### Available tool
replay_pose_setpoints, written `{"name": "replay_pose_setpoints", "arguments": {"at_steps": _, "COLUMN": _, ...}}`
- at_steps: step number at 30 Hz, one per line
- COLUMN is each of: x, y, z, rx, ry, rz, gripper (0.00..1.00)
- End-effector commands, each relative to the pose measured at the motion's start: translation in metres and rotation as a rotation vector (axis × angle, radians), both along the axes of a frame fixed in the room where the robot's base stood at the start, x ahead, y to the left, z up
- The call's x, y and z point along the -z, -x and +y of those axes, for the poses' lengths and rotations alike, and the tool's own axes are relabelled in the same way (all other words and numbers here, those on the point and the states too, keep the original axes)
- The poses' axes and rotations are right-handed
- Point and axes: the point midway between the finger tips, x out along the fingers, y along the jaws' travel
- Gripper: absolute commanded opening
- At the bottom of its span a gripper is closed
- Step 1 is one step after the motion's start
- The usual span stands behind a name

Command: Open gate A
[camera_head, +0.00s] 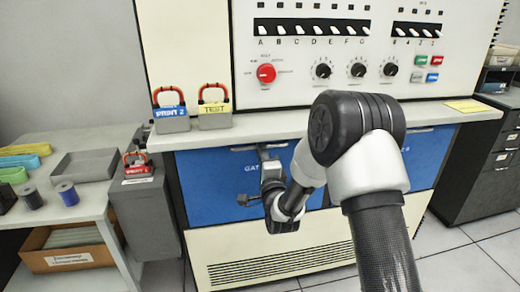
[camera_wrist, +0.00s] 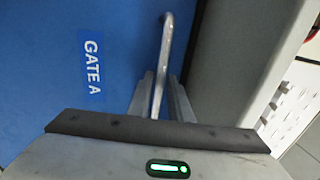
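Gate A is a blue panel (camera_head: 205,190) under the counter on the left in the head view. It also fills the left of the wrist view as a blue face (camera_wrist: 40,60) with a "GATE A" label (camera_wrist: 92,66). Its handle is a thin silver bar (camera_wrist: 165,45) in the wrist view. My gripper (camera_wrist: 163,85) is at the handle, with a finger on each side of the bar. A small gap shows beside the bar, so the fingers look open around it. The gate looks closed. My arm hides part of it in the head view.
A side table (camera_head: 75,220) with a tray (camera_head: 85,165) stands left. Tiled floor (camera_head: 465,260) is free at right.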

Motion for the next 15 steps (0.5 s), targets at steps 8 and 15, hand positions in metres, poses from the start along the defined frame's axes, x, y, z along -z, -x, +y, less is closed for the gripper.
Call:
{"name": "replay_pose_setpoints", "arguments": {"at_steps": 8, "x": -0.0027, "y": -0.0125, "z": 0.0037, "rx": 0.000, "ry": -0.001, "rz": 0.000, "gripper": 0.19}}
{"name": "replay_pose_setpoints", "arguments": {"at_steps": 15, "x": -0.0026, "y": -0.0123, "z": 0.0036, "rx": 0.000, "ry": 0.000, "rz": 0.001, "gripper": 0.08}}
